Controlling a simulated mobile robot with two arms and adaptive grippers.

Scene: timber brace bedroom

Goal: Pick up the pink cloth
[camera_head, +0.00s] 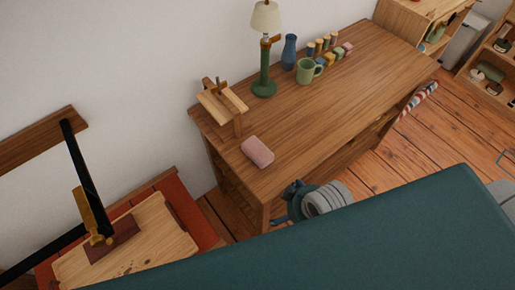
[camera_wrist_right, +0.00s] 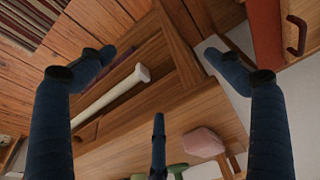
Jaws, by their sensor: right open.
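The pink cloth (camera_head: 258,152) is a small folded block lying on the wooden desk (camera_head: 330,110), near its front left corner. It also shows in the right wrist view (camera_wrist_right: 203,141), low and right of centre, between the middle and right fingers. My right gripper (camera_head: 283,204) has dark blue fingers and is by the desk's front edge, to the lower right of the cloth and apart from it. In the right wrist view its fingers (camera_wrist_right: 160,75) are spread wide with nothing held. My left gripper is not in view.
A wooden stand (camera_head: 222,103), green lamp (camera_head: 264,70), blue vase (camera_head: 289,52), green mug (camera_head: 308,70) and several small coloured pieces line the desk's back. The desk around the cloth's right side is clear. A red-and-wood piece of furniture (camera_head: 190,212) stands left.

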